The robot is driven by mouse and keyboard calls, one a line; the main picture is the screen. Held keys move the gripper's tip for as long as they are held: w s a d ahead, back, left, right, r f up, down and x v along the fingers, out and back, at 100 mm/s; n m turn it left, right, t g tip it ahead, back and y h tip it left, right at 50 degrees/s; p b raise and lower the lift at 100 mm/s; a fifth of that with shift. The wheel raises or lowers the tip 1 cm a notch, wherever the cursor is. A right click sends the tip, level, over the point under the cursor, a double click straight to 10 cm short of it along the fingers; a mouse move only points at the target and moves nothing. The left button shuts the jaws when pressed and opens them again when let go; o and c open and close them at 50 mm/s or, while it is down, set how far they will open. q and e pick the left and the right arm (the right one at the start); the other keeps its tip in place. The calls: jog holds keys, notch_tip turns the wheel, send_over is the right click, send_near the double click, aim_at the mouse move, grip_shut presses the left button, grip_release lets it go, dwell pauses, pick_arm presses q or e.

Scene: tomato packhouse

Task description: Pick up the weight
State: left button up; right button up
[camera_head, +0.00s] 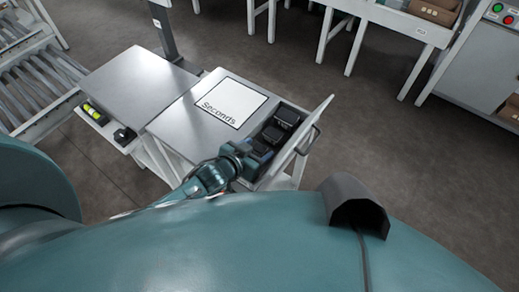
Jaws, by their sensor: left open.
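Dark block-shaped weights sit in an open drawer with a pale front panel (305,139) and a handle. One weight (287,116) lies toward the far end, and another (272,135) lies nearer to my arm. My left gripper (261,157) is open at the near end of the drawer, just short of the nearer weight. The gripper is small and dark here, and it hides the near end of the drawer. I cannot tell whether its fingers touch anything. My right gripper is out of view.
A white sheet marked "Seconds" (231,102) lies on the metal table (180,125) beside the drawer. A roller conveyor (40,82) stands far left. Open floor lies right of the drawer.

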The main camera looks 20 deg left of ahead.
pick_arm(q)
jog(key=shift+x, duration=1.05)
jog(key=shift+r, duration=0.1)
jog(key=c, duration=1.2)
